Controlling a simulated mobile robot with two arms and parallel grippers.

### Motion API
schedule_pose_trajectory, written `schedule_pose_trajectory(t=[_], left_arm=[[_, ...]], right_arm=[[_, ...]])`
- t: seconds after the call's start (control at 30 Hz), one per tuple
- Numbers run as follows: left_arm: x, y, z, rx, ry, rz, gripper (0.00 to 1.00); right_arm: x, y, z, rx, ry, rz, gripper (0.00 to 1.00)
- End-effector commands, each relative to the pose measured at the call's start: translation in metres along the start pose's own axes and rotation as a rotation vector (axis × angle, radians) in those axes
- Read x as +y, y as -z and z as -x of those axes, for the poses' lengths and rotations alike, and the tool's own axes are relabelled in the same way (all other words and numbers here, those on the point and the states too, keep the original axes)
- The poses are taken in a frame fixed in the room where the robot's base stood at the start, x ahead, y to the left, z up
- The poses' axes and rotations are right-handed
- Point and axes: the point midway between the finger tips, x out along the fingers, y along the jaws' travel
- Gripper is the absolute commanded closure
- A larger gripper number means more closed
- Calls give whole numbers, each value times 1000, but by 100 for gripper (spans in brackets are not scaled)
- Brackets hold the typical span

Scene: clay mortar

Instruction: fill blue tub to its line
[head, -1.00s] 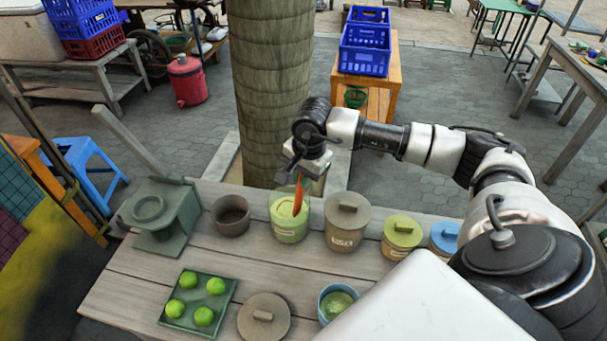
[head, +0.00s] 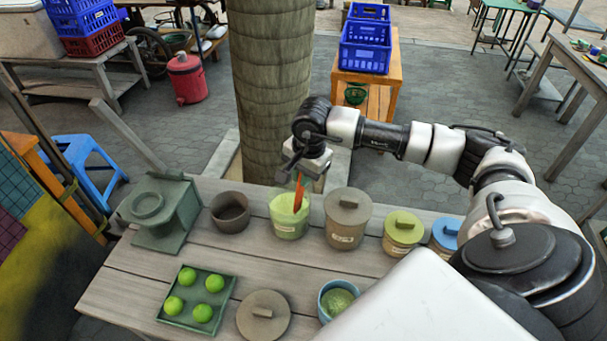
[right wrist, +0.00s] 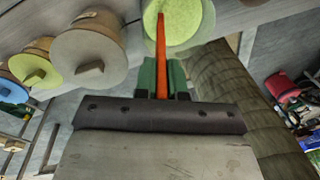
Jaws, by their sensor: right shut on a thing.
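The blue tub (head: 325,312) stands open at the table's front, partly hidden by a white part of my body. Green material (head: 338,298) shows inside it; no fill line can be made out. A clear jar (head: 289,228) of light green material stands at the back of the table. My right gripper (head: 304,176) is above this jar, shut on an orange-handled tool (head: 299,193) that slants down into it. The right wrist view shows the orange handle (right wrist: 161,60) between the green fingers, reaching over the jar's green contents (right wrist: 182,20). The tool's lower end is hidden. My left gripper is not in view.
Right of the jar stand a grey-brown lidded pot (head: 346,222), a green-lidded pot (head: 402,232) and a blue-lidded pot (head: 445,234). An empty brown bowl (head: 230,213) stands left. A tray (head: 172,316) of green balls and a loose lid (head: 263,318) lie in front. A trunk (head: 272,90) rises behind.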

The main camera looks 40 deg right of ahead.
Motion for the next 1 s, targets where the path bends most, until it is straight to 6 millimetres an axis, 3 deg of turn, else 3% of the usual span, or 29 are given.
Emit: schedule_pose_trajectory(t=[0.8,1.0], left_arm=[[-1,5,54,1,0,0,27],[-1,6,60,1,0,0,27]], right_arm=[[-14,0,97,1,2,0,100],[-16,0,110,0,2,0,100]])
